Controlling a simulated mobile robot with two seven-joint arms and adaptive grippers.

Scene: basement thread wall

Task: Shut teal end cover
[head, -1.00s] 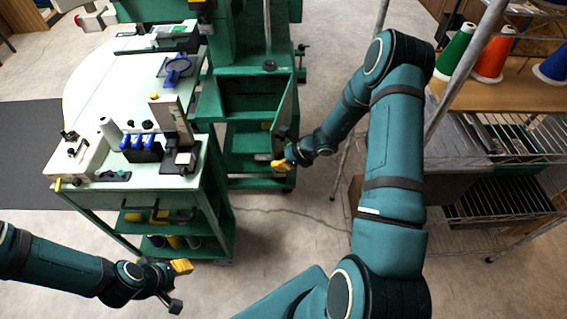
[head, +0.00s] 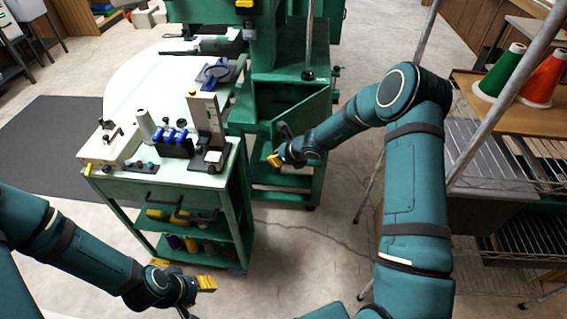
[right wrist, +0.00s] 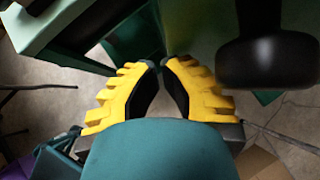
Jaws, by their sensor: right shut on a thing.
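The teal end cover (head: 306,117) is a hinged panel on the low green machine housing (head: 292,72). It stands partly open, with its free edge toward the left and a dark opening behind it. My right gripper (head: 273,160) is at that free edge. In the right wrist view, its yellow fingertips (right wrist: 160,64) close on the edge of the cover (right wrist: 200,25). A black knob (right wrist: 265,62) stands just right of the fingers. My left gripper (head: 207,284) is low over the floor, away from the cover; its finger gap is too small to tell.
A green cart (head: 170,186) with small tools stands left of the cover. A wire rack (head: 510,170) and a wooden shelf with thread cones (head: 541,80) stand at the right. Slanted metal poles (head: 503,95) rise beside my right arm. Open floor (head: 310,250) lies in front.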

